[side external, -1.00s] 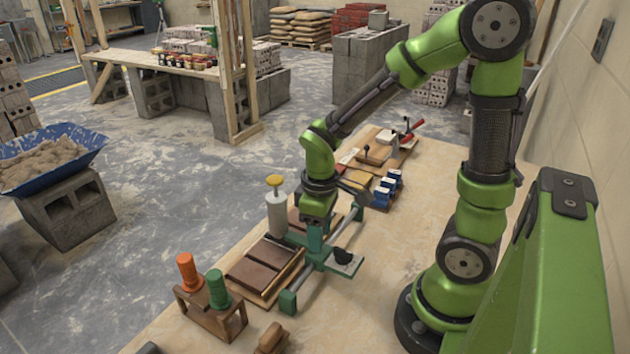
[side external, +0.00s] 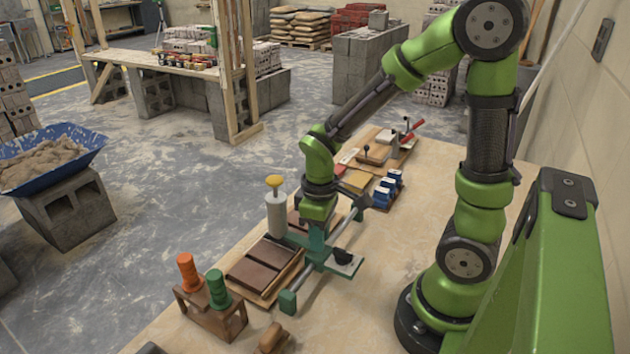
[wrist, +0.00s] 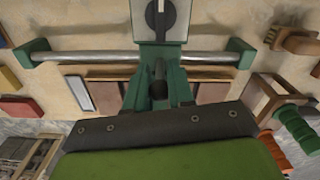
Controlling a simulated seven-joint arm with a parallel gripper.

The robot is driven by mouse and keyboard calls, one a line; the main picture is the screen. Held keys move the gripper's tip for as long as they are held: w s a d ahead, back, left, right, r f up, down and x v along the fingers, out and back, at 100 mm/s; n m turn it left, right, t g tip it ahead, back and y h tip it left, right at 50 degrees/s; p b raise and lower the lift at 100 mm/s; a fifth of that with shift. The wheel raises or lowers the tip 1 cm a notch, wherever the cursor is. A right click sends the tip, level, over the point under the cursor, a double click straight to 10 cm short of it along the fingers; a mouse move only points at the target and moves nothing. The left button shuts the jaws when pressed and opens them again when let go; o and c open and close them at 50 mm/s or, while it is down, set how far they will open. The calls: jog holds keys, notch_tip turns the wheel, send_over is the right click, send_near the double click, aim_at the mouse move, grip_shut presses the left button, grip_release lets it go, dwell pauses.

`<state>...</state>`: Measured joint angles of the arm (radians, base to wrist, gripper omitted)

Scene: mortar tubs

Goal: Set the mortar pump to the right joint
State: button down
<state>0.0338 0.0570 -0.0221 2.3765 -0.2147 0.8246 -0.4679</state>
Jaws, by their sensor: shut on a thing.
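The mortar pump has a white cylinder (side external: 277,214) with a yellow cap (side external: 274,181) and stands upright on a green carriage. The carriage sits across a grey metal rail (wrist: 95,57) with green end blocks, between its ends. A plate with a black knob (side external: 341,256) juts from the carriage; the knob also shows in the wrist view (wrist: 160,14). Brown bricks (side external: 265,254) lie beside the rail with narrow joints between them. My gripper (side external: 317,230) is shut on the carriage's green post. The cylinder is out of the wrist view, and the joint beneath it is hidden.
A wooden rack (side external: 212,312) with orange and green handles stands near the rail's close end. Blue-and-white items (side external: 386,190) and wooden boards lie beyond the far end. The table right of the rail is mostly clear.

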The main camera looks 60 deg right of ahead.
jog(key=a, duration=0.6)
jog(key=shift+a, duration=0.35)
jog(key=shift+r, duration=0.1)
jog(key=c, duration=1)
grip_release()
notch_tip(320, 180, up, 17)
jog(key=shift+f, duration=0.1)
